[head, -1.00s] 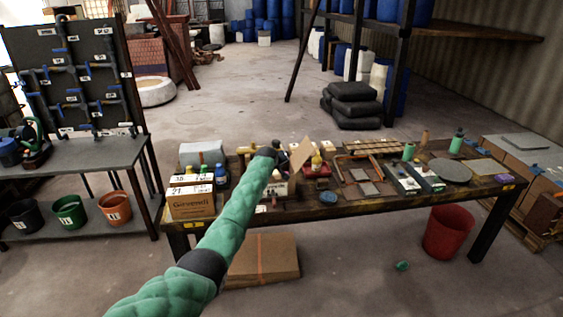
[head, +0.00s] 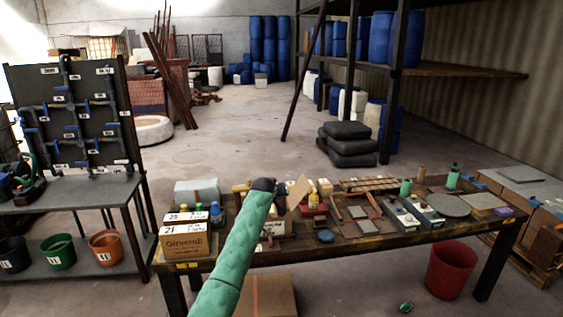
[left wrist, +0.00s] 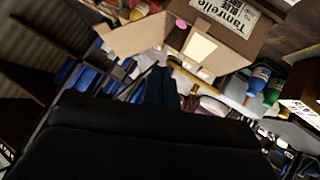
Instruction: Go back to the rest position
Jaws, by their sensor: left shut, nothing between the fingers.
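My left arm (head: 243,245), in a green padded sleeve, reaches up from the bottom of the head view over the workbench. Its dark end, with my left gripper (head: 264,185), is above the bench's left half, beside an open cardboard box (head: 297,192). The gripper is shut and empty, and its fingers are hard to make out at this size. In the left wrist view, a large black part of my gripper fills the bottom, and the open box with a printed label (left wrist: 232,22) is close at the top. My right gripper is not in view.
The cluttered workbench (head: 400,238) holds a closed carton (head: 186,242), bottles, tools and trays. A red bucket (head: 451,270) stands under its right end. A pipe panel (head: 75,115) on a grey table is at left. Open floor (head: 230,130) lies behind the bench.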

